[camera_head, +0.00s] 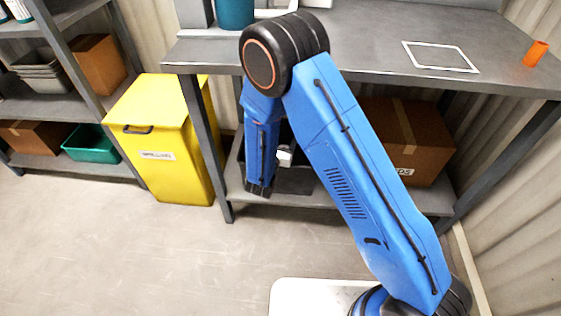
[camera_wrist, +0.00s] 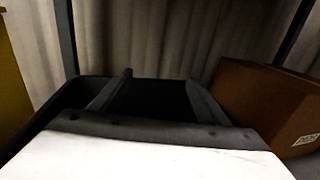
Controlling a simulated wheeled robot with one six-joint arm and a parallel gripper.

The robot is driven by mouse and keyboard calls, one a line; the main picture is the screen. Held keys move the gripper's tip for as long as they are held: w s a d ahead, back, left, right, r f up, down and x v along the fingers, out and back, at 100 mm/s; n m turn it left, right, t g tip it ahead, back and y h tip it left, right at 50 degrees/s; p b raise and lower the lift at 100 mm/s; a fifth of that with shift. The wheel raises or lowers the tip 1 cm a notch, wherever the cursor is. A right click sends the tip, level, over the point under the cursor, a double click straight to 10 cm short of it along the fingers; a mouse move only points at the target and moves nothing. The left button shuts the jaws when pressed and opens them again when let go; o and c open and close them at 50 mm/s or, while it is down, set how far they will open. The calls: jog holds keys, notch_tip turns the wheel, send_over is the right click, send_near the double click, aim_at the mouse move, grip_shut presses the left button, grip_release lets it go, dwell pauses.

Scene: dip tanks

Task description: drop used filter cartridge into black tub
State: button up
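The black tub (camera_wrist: 42,116) lies below and beyond my gripper in the wrist view, and its inside is too dark to make out. My gripper (camera_wrist: 158,82) has its two dark fingers well apart over the tub, with nothing seen between them. In the head view my arm reaches down in front of the workbench's lower shelf and hides most of the tub and the fingers. No used filter cartridge can be made out for sure in either view.
A yellow bin (camera_head: 165,150) stands left; floor in front is clear.

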jog(key=v, duration=1.7)
jog(key=shift+s, duration=0.2)
jog(key=shift+f, duration=0.1)
